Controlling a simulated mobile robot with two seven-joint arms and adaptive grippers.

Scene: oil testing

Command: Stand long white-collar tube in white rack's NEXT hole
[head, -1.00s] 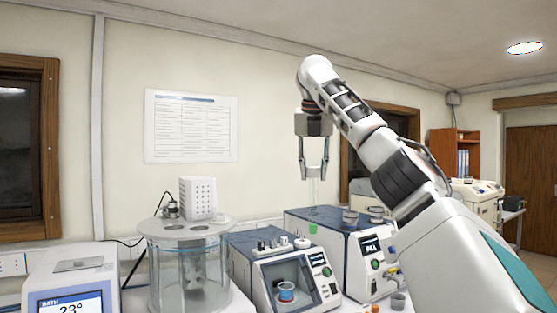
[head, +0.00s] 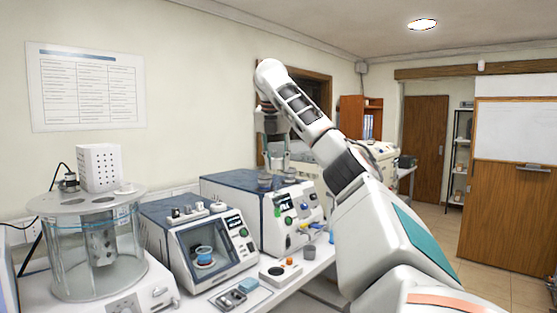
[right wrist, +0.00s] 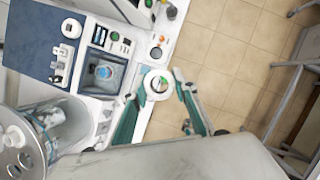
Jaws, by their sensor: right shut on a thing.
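My right gripper (head: 273,160) is up in front of the wall in the head view, pointing down and partly behind my own arm. In the right wrist view its two teal-sided fingers (right wrist: 158,80) are shut on the tube. The tube (right wrist: 157,87) shows there end-on, as a white ring with a grey middle and some green at its edge. In the head view its clear body is hard to make out against the instruments. I cannot make out a white rack in either view. My left gripper is not in view.
A glass bath (head: 82,250) with a holed lid and a white perforated box (head: 99,167) stands at the left. Two blue-topped instruments (head: 200,240) (head: 235,187) line the bench. A grey tray (head: 240,298) lies at the front.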

